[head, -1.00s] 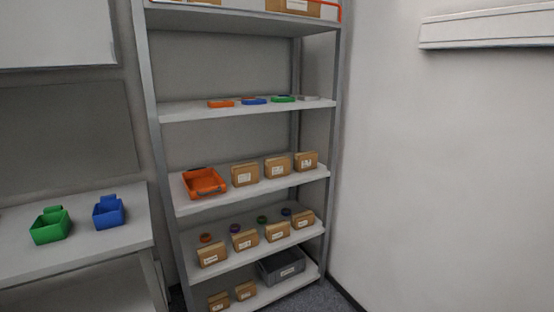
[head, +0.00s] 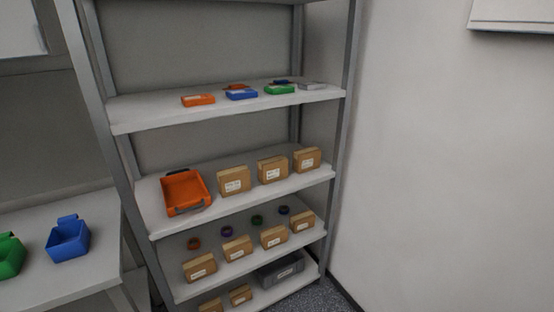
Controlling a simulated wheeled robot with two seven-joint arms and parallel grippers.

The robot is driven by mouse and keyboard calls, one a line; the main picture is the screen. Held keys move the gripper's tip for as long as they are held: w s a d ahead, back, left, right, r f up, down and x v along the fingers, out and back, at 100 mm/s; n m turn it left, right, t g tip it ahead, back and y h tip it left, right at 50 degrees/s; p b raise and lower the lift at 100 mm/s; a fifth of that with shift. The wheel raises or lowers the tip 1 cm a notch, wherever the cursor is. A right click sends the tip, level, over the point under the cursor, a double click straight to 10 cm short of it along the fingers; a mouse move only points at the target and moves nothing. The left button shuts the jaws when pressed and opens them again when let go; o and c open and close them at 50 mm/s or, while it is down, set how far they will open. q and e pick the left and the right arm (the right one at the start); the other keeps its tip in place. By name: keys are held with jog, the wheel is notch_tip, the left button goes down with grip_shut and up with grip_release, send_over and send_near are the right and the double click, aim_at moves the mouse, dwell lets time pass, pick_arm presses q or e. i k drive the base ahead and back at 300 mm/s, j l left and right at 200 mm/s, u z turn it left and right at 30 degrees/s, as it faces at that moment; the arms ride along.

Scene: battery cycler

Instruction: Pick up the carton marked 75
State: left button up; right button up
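Several small brown cartons with white labels stand on the shelf rack. Three are on the middle shelf: a left one (head: 234,181), a centre one (head: 272,169) and a right one (head: 307,159). Three more are on the shelf below: a left one (head: 200,267), a centre one (head: 237,248) and one (head: 274,236) further right, with another (head: 302,222) at the right end. Two stand on the bottom shelf, one of them here (head: 241,294). The label print is too small to read, so I cannot tell which is marked 75. Neither gripper is in view.
An orange tray (head: 186,193) sits left on the middle shelf (head: 160,224). Flat coloured boxes lie on the upper shelf (head: 140,117). A grey bin (head: 281,270) is at the bottom. A blue bin (head: 68,239) and green bin (head: 9,256) stand on the left table. A wall closes the right side.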

aim_at(271, 169)
jog(key=i, duration=1.7)
jog(key=l+z, duration=0.05)
jog(key=l, duration=0.1)
